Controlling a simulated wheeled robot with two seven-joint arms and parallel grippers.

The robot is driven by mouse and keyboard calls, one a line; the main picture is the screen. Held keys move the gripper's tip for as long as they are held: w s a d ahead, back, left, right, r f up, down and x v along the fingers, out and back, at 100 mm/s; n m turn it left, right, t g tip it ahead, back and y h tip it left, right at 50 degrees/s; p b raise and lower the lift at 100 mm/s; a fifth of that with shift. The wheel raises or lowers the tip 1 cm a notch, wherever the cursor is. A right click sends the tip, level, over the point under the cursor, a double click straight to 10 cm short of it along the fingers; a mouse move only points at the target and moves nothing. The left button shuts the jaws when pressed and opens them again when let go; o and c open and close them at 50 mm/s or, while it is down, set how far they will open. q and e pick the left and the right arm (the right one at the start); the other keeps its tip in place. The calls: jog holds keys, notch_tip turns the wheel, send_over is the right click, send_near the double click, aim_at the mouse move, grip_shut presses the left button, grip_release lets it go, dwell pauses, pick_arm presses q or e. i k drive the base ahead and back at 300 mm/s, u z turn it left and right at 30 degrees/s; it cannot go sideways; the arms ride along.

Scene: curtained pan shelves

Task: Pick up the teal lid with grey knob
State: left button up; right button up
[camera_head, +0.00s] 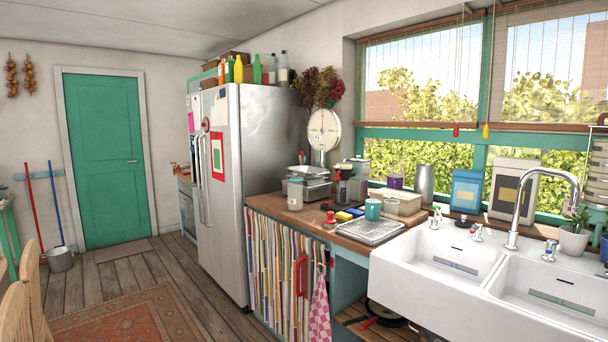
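I cannot make out a teal lid with a grey knob in the head view. A striped curtain (285,265) hangs under the wooden counter and hides what is behind it. To its right, an open low shelf (352,318) under the sink holds a dark round pan (388,312), partly cut off by the frame's lower edge. A small teal cup (372,209) stands on the counter; it is not a lid. Neither of my grippers is in view.
A white double sink (440,262) with a tall tap (515,215) fills the right. A pink checked towel (320,305) hangs beside the curtain. A steel fridge (245,180) stands left of the counter. Wooden chairs (22,305) are at lower left. The floor (105,280) between is clear.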

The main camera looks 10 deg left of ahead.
aim_at(294, 179)
jog(key=i, duration=1.5)
jog(key=u, duration=1.05)
jog(key=i, duration=1.25)
jog(key=z, duration=0.8)
